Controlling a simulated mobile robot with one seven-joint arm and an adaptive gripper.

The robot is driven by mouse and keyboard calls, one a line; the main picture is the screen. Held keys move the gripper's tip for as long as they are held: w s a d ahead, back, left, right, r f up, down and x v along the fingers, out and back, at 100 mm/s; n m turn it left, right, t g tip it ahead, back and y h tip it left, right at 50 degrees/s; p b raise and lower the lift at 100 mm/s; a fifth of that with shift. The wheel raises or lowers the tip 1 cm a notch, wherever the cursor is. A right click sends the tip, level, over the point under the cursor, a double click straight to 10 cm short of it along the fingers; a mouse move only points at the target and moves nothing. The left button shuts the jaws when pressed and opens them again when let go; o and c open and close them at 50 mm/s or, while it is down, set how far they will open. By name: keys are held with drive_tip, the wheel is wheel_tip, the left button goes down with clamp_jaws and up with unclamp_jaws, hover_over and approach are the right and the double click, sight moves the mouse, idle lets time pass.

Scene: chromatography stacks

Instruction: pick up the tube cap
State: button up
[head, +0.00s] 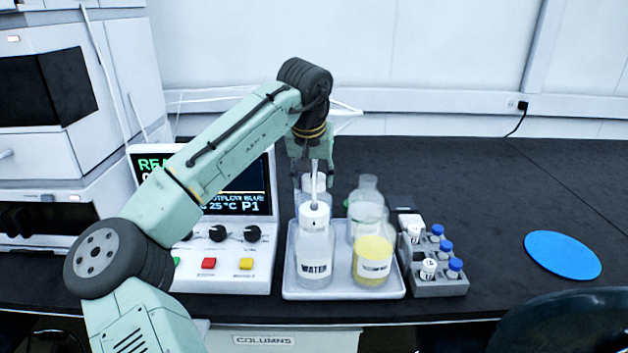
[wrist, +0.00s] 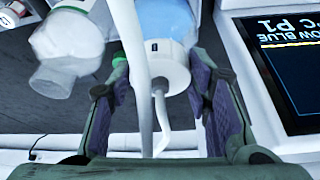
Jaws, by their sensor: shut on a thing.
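The tube cap (wrist: 172,72) is white, with a bent white tube rising from it. It sits at the mouth of a bottle with pale blue contents (wrist: 165,25); whether it is seated or lifted clear I cannot tell. My gripper (wrist: 157,92) is shut on the cap, with a dark finger pad on each side in the wrist view. In the head view my gripper (head: 312,160) is over the back left of the bottle tray, where the cap and the blue bottle are mostly hidden behind the front bottle.
The WATER bottle (head: 315,250), with its own white cap and tube, stands in front. A yellow bottle (head: 373,262) and a clear bottle share the tray (head: 330,293). A vial rack (head: 440,284) is right; a control box (head: 215,275) is left. The table around the blue disc (head: 562,254) is clear.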

drive_tip(key=c, duration=0.5)
drive_tip(key=shift+c, duration=0.3)
drive_tip(key=shift+r, duration=0.15)
